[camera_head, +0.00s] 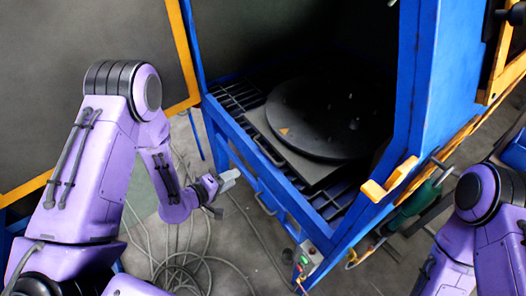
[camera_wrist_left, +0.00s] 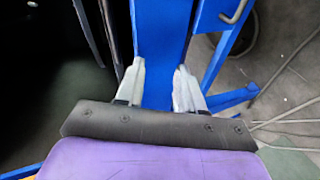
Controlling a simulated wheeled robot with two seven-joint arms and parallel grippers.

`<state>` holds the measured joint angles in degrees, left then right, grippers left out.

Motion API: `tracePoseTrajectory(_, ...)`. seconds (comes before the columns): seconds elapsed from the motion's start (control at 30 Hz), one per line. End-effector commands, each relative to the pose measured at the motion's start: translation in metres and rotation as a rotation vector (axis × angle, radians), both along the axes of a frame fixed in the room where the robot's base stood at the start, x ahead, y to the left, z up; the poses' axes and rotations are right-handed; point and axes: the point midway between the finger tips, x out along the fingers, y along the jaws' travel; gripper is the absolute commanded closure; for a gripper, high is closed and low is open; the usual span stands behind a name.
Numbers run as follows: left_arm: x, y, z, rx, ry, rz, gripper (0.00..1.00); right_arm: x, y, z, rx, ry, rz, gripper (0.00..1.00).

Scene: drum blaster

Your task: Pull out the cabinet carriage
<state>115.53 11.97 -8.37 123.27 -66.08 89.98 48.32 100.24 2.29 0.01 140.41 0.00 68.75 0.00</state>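The cabinet carriage shows in the head view as a black round turntable (camera_head: 325,118) on a dark flat plate (camera_head: 262,128), inside the open blue cabinet (camera_head: 420,80). A thin loop handle (camera_head: 265,204) hangs at the front below the plate. My left gripper (camera_head: 228,184) is left of the cabinet's front edge, apart from the loop handle in the head view. In the left wrist view its two pale fingers (camera_wrist_left: 158,88) are spread, with a blue beam (camera_wrist_left: 160,45) showing between them; whether they touch it I cannot tell. My right gripper is out of view; only its purple arm shows.
A yellow latch (camera_head: 389,181) and a green handle (camera_head: 416,203) sit at the cabinet's right front edge. A small button box (camera_head: 307,260) is on the lower front corner. Loose cables (camera_head: 185,268) lie on the grey floor. A yellow-edged door (camera_head: 184,50) stands open at left.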

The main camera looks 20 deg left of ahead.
Motion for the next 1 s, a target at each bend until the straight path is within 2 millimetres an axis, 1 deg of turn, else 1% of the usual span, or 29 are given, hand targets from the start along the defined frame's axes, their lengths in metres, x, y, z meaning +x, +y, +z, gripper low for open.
tracePoseTrajectory(0.03,0.013,-0.002,0.019,-0.086,-0.036,-0.039,0.63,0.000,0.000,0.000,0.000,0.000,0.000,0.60)
tracePoseTrajectory(0.1,0.021,-0.006,0.037,-0.180,-0.056,-0.092,0.63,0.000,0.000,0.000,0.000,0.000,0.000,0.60)
tracePoseTrajectory(0.17,0.025,-0.009,0.047,-0.230,-0.062,-0.124,0.63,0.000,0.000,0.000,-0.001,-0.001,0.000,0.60)
tracePoseTrajectory(0.23,0.029,-0.012,0.052,-0.257,-0.060,-0.144,0.63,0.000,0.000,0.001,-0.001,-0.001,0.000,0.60)
tracePoseTrajectory(0.37,0.044,-0.026,0.049,-0.262,-0.058,-0.151,0.63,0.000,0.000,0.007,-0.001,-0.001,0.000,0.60)
tracePoseTrajectory(0.5,0.069,-0.047,0.043,-0.261,-0.058,-0.152,0.63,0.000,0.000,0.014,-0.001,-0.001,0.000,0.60)
tracePoseTrajectory(0.6,0.085,-0.059,0.038,-0.261,-0.057,-0.150,0.63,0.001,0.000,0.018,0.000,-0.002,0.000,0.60)
tracePoseTrajectory(0.7,0.097,-0.068,0.034,-0.259,-0.057,-0.149,0.63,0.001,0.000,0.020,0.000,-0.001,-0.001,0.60)
tracePoseTrajectory(0.83,0.105,-0.074,0.031,-0.260,-0.057,-0.148,0.63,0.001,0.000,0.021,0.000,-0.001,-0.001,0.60)
tracePoseTrajectory(1.0,0.106,-0.075,0.030,-0.261,-0.056,-0.148,0.63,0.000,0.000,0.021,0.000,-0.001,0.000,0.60)
